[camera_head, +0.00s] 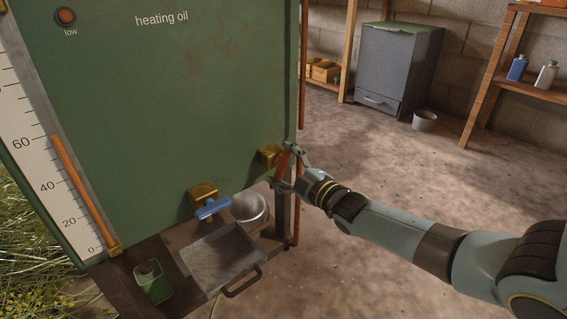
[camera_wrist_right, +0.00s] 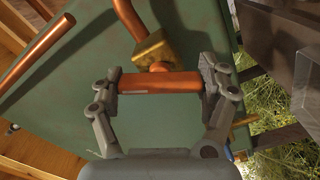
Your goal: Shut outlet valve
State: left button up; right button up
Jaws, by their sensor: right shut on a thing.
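A brass valve body (camera_head: 269,155) with an orange-red handle (camera_head: 283,163) sits low at the right edge of the green tank (camera_head: 190,100). My right gripper (camera_head: 282,168) is shut on this handle. In the right wrist view, the orange handle (camera_wrist_right: 160,82) lies crosswise, its two ends between the fingertips (camera_wrist_right: 160,80), with the brass block (camera_wrist_right: 154,49) behind it. A second brass valve (camera_head: 202,190) with a blue handle (camera_head: 212,208) is further left on the tank. No label shows which valve is the outlet. My left gripper is not in view.
Below the valves are a metal pot (camera_head: 249,209), a grey tray (camera_head: 215,262) with a dark handle and a green cup (camera_head: 153,283). A gauge with an orange column (camera_head: 85,192) is at left. The floor to the right is mostly open.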

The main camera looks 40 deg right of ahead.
jog(key=shift+n, duration=1)
jog(key=n, duration=0.3)
jog(key=shift+n, duration=0.3)
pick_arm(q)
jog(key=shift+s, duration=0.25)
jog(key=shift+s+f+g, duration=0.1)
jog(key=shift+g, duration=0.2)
pick_arm(e)
jog(key=shift+n, duration=0.4)
jog(key=o, duration=1.2)
jog(key=shift+c, duration=0.2)
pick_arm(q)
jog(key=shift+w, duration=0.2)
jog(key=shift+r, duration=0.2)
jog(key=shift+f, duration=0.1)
pick_arm(e)
jog(key=s, duration=1.2)
jog(key=shift+d, duration=0.45)
